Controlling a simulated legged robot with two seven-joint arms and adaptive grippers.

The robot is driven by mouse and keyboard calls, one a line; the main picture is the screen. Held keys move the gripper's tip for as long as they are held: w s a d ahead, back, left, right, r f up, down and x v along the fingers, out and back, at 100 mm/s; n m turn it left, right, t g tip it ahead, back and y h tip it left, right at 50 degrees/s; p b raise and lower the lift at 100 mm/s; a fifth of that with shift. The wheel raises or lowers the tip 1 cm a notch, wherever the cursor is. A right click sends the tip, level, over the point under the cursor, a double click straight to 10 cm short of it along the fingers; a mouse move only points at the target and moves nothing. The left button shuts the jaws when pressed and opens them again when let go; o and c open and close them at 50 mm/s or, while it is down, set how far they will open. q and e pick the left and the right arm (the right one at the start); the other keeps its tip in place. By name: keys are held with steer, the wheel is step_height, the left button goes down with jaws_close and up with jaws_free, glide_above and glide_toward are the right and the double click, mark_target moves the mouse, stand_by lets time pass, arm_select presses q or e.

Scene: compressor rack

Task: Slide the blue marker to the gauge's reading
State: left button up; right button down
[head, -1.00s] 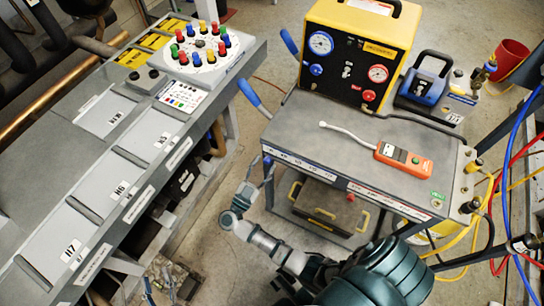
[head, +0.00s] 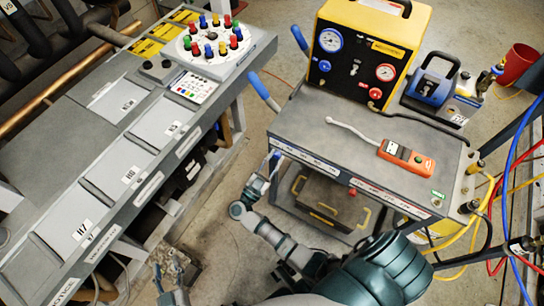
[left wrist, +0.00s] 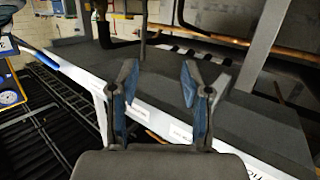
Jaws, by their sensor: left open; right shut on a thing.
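The yellow gauge unit (head: 372,50) stands on the grey cart (head: 335,125). It has a blue-rimmed gauge (head: 328,40) and a red-rimmed gauge (head: 386,72); their needles are too small to read. A white scale strip (head: 310,160) runs along the cart's front edge. My right gripper (head: 272,163) is at the strip's left end, shut on a small blue piece, apparently the blue marker, largely hidden by the fingers. A red knob (head: 352,192) sits farther right along the edge. My left gripper (head: 168,279) is open and empty at lower left; it also shows in the left wrist view (left wrist: 157,85).
The long grey rack (head: 110,150) with labelled panels fills the left. An orange meter (head: 406,158) lies on the cart, and a blue pump (head: 434,85) stands behind it. Hoses hang at the right. Bare floor lies between rack and cart.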

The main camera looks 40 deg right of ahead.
mark_target(289, 154)
steer(key=s+p, duration=0.1)
steer(key=s+d+p, duration=0.1)
steer(key=s, duration=0.1)
steer(key=shift+d+r, duration=0.1)
steer(key=shift+s, duration=0.1)
steer(key=c, duration=1)
jaws_free()
arm_select(q)
steer(key=s+a+f+g+y, duration=0.1)
steer(key=s+a+f+g, duration=0.1)
steer(key=s+f+g, duration=0.2)
steer(key=shift+s+f+g+y, duration=0.2)
steer(key=shift+f+g+y, duration=0.15)
steer(key=shift+f, duration=0.45)
arm_select(e)
steer(key=v, duration=1.2)
